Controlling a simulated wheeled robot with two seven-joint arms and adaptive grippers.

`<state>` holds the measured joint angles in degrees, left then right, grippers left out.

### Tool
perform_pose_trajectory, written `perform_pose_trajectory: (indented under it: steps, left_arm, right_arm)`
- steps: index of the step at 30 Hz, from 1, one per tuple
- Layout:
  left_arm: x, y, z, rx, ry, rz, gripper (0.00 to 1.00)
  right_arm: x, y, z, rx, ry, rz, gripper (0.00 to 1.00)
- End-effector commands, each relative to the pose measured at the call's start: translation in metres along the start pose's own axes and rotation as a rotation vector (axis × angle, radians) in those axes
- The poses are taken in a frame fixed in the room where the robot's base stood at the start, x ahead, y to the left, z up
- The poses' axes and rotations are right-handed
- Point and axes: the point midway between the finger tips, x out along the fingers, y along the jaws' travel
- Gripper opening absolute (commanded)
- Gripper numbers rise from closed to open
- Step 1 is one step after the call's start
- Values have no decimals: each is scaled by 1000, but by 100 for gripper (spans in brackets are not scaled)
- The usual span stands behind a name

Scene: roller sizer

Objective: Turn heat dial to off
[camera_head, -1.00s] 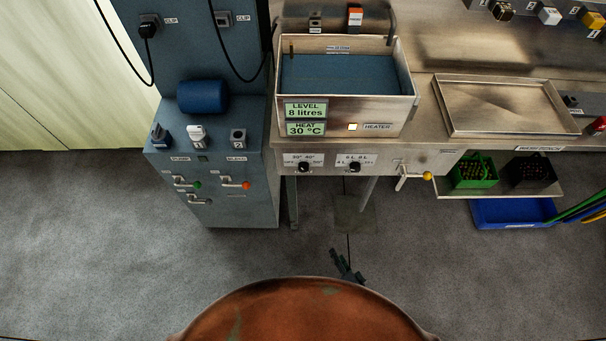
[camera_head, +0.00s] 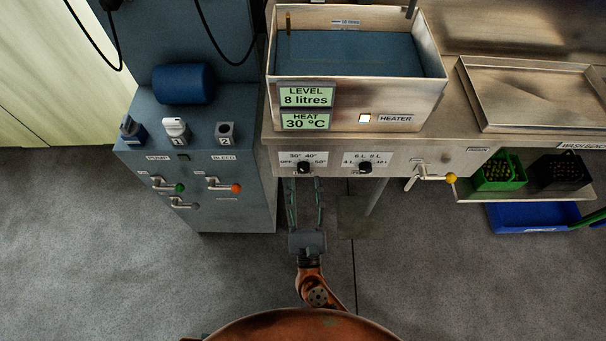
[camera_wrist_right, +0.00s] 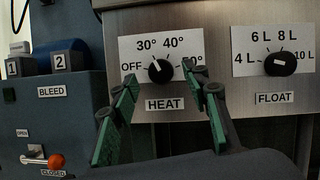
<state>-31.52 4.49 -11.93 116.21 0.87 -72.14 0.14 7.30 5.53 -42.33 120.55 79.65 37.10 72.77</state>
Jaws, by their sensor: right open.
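The heat dial (camera_head: 303,168) is a round black knob on a white plate at the front of the steel tank bench. In the right wrist view the dial (camera_wrist_right: 160,71) has its white mark toward the upper left, near 30°. OFF is printed at its left. My right gripper (camera_head: 305,184) is open and empty, pointing at the dial from the front. In the wrist view its green-padded fingers (camera_wrist_right: 159,72) stand to the left and right of the dial, with gaps; contact does not show. The right finger partly covers the 50° label. My left gripper is not in view.
The float dial (camera_head: 365,168) is just right of the heat dial. A yellow-tipped valve lever (camera_head: 450,178) sticks out farther right. The blue-grey cabinet (camera_head: 235,205) with levers stands at the left. The tank's heat display (camera_head: 305,121) reads 30 °C; the heater lamp (camera_head: 365,118) looks lit.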

Motion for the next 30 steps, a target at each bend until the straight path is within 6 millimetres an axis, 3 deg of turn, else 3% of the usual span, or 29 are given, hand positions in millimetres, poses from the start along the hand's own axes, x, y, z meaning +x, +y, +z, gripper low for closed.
perform_pose_trajectory:
  steps: [6, 17, 30]
  left_arm:
    - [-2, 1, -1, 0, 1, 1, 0]
    - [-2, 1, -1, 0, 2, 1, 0]
    - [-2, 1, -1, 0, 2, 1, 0]
  right_arm:
    - [26, 0, 0, 0, 0, 0, 43]
    - [31, 0, -1, -2, 1, 0, 43]
    - [30, 0, -1, -3, 1, 1, 12]
